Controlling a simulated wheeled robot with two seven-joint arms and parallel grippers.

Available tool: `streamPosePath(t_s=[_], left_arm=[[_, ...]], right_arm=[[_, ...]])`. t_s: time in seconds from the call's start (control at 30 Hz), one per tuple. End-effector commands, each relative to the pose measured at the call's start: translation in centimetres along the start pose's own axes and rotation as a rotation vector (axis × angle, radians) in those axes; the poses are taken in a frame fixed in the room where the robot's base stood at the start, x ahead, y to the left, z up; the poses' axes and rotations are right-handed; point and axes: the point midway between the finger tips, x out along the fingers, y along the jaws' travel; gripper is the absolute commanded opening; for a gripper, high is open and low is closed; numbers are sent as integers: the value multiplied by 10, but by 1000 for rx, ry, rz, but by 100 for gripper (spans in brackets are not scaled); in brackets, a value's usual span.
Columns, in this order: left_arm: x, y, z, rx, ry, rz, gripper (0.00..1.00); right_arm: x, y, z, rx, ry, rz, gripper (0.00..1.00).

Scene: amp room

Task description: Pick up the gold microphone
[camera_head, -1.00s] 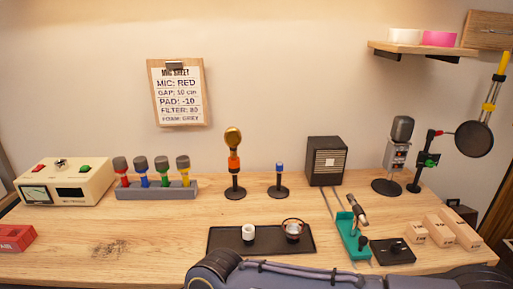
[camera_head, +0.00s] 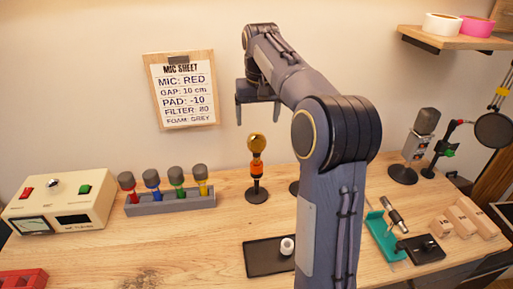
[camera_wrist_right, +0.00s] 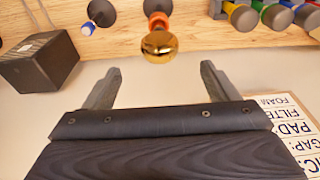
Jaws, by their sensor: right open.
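The gold microphone (camera_head: 256,144) stands upright on the table, with a round gold head, an orange body and a black round base. In the right wrist view its gold head (camera_wrist_right: 159,45) shows between and beyond the two fingertips. My right gripper (camera_head: 257,118) is open and empty, just above the gold head in the head view, fingers pointing down. The right wrist view shows the same gripper (camera_wrist_right: 152,78) with its fingers apart. They do not appear to touch the microphone. My left gripper is out of view.
A grey rack (camera_head: 171,203) with several coloured microphones stands to the left. A cream control box (camera_head: 62,204) is further left. A black tray (camera_head: 262,262) with a white cup (camera_head: 287,246) lies in front. My right arm hides the speaker box (camera_wrist_right: 38,62) in the head view.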

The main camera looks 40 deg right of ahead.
Motion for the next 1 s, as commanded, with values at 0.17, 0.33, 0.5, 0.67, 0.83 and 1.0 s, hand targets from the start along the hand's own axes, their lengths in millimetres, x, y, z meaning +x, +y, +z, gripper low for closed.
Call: streamPosePath(t_s=[0.17, 0.33, 0.5, 0.67, 0.83, 1.0], left_arm=[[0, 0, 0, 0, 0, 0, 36], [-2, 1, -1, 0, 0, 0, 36], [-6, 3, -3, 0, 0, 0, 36], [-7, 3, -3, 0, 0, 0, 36], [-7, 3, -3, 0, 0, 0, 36], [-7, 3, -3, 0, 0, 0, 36]], right_arm=[[15, -1, -3, 2, -2, 13, 80], [34, -1, -4, 2, -2, 11, 80], [60, 0, -4, 2, -2, 12, 80], [75, -1, -5, 2, 2, 9, 80], [76, -1, -5, 2, 2, 9, 80], [76, 0, -5, 2, 2, 9, 66]])
